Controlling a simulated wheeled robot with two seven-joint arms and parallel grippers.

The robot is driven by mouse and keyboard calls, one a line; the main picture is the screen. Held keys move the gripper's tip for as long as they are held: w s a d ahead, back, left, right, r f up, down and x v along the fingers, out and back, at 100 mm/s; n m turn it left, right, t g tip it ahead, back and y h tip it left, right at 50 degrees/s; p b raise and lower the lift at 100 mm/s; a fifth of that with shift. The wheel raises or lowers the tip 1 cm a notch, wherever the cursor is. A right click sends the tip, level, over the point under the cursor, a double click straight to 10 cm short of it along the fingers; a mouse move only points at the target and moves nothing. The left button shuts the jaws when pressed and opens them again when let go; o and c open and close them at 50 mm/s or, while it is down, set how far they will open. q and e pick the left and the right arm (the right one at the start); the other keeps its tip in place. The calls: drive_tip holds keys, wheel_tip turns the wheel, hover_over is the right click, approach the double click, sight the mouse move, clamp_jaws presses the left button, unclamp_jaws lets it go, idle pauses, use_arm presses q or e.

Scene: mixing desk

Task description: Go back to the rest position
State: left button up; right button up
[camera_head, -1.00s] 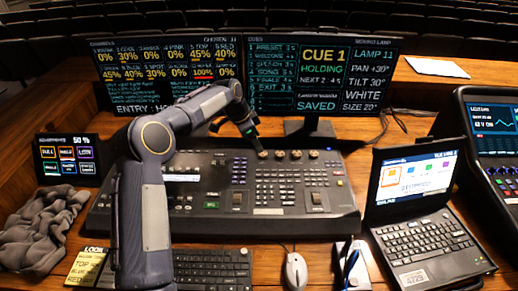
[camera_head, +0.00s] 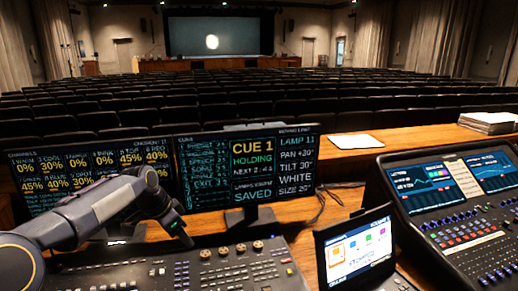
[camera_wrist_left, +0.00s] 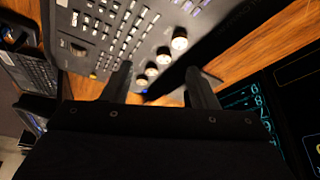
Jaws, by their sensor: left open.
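My left arm comes in from the left in the head view, and its dark gripper (camera_head: 184,234) hangs over the back of the mixing desk (camera_head: 150,274), close to the left end of a row of round knobs (camera_head: 241,247). In the left wrist view the two fingers of this gripper (camera_wrist_left: 160,88) stand apart with nothing between them. The knobs (camera_wrist_left: 163,57) show beyond the fingertips there. I cannot tell the exact gap between fingertips and panel. My right gripper is in neither view.
Two monitors (camera_head: 87,172) (camera_head: 248,170) stand behind the desk. A laptop (camera_head: 357,248) and a second console (camera_head: 450,215) are on the right. Paper (camera_head: 355,141) and a stack (camera_head: 488,122) lie on the wooden ledge. Rows of seats (camera_head: 240,105) lead to a screen.

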use_arm(q)
drive_tip(key=s+r+n+t, duration=0.1)
drive_tip(key=s+r+n, duration=0.2)
drive_tip(key=s, duration=0.7)
drive_tip(key=s+r+n, duration=0.2)
drive_tip(key=s, duration=0.8)
drive_tip(key=s+d+f+n, duration=0.1)
drive_tip(key=s+f+n, duration=0.2)
drive_tip(key=s, duration=0.5)
drive_tip(key=s+d+f+n+t, duration=0.1)
drive_tip(key=s+f+n, duration=0.2)
drive_tip(key=s, duration=0.5)
drive_tip(key=shift+s+d+f, duration=0.15)
drive_tip(key=shift+f, duration=0.5)
